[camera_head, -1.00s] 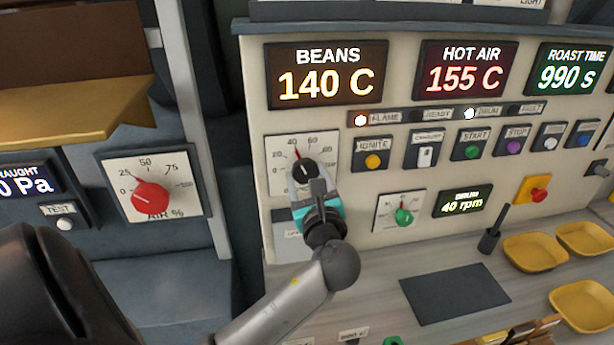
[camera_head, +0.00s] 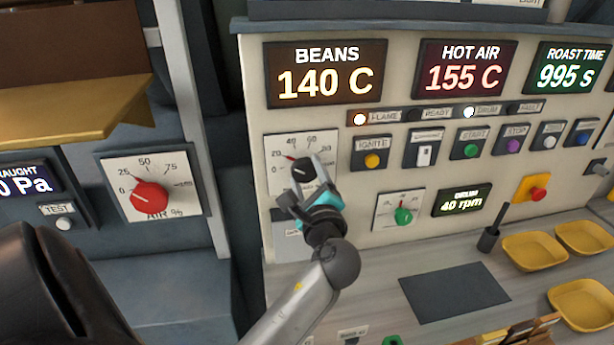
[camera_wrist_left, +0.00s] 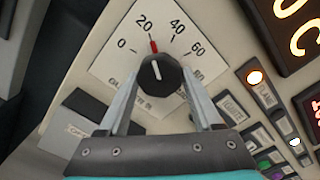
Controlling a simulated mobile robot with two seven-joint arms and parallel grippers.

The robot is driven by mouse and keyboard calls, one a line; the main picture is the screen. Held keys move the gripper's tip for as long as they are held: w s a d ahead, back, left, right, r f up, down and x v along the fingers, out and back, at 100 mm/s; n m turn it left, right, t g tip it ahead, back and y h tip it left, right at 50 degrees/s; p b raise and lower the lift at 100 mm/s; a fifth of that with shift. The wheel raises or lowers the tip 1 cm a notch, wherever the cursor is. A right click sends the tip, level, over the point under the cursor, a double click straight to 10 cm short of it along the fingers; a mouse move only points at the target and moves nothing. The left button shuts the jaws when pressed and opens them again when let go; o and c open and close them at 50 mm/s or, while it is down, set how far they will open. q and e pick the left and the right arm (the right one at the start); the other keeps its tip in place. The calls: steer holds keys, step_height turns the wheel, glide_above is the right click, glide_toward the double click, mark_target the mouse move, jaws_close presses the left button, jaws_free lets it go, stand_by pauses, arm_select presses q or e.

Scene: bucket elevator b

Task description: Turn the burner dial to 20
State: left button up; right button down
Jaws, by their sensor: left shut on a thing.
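The burner dial (camera_head: 303,169) is a black knob with a red pointer on a white scale plate, at the left of the cream panel. In the left wrist view the dial (camera_wrist_left: 158,72) has its pointer close to the 20 mark, slightly on the 40 side. My left gripper (camera_head: 306,178) is at the dial, its jaws tilted. In the left wrist view the two fingers of the left gripper (camera_wrist_left: 160,85) lie on either side of the knob, shut on it. The lower part of the scale plate is partly hidden by the fingers. My right gripper is not in view.
A red air dial (camera_head: 149,196) is on the panel to the left. A green knob (camera_head: 403,216) sits low to the right of my gripper. The ignite button (camera_head: 372,161) is close by. Yellow trays (camera_head: 535,252) and a dark mat (camera_head: 454,293) lie on the counter.

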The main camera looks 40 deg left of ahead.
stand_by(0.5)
arm_select(q)
steer(key=o, duration=1.3)
steer(key=shift+o, duration=0.2)
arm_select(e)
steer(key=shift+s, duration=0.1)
